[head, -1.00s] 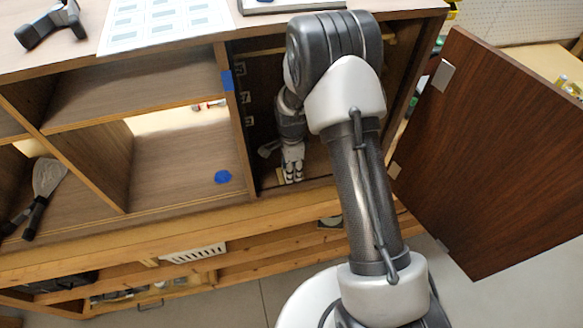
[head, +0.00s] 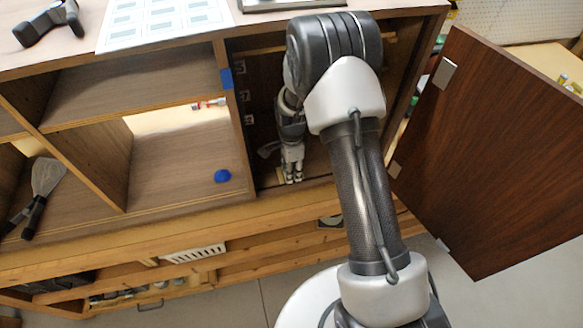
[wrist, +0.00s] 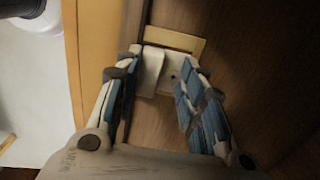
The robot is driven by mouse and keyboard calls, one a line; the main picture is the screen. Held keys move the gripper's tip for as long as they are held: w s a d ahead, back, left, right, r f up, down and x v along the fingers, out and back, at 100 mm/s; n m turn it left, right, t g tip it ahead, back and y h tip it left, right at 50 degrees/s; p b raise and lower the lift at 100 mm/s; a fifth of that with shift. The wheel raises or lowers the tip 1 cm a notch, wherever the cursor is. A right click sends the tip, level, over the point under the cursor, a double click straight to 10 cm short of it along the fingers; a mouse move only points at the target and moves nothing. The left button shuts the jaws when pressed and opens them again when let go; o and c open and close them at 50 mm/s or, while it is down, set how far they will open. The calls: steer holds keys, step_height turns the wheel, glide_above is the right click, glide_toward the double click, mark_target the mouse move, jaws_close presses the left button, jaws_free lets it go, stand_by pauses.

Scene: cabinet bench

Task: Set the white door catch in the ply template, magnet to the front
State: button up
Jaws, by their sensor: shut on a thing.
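The white door catch (wrist: 151,72) is between the fingertips of my gripper (wrist: 163,60) in the wrist view, and the gripper is shut on it. The pale ply template (wrist: 178,39) lies on the brown cabinet floor, right at the catch. The catch overlaps the template's opening in this view; I cannot tell whether it is fully seated. The catch's magnet end cannot be made out. In the head view my gripper (head: 291,174) points down inside the right cabinet bay, near its front edge, and hides the catch and most of the template.
The open brown door (head: 490,150) stands to the right of the bay. A divider (head: 238,120) bounds the bay on the left. A blue object (head: 222,176) and a scraper-like tool (head: 46,180) lie in the left bays. A white sheet (head: 165,25) lies on top.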

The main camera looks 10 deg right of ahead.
steer(key=shift+f, duration=0.2)
steer(key=o, duration=0.9)
steer(key=shift+c, duration=0.2)
steer(key=o, duration=0.4)
steer(key=shift+r, duration=0.15)
step_height(320, 180, up, 7)
steer(key=p, duration=0.4)
steer(key=shift+r+p, duration=0.15)
steer(key=shift+p, duration=0.15)
steer(key=shift+s, duration=0.15)
stand_by(0.5)
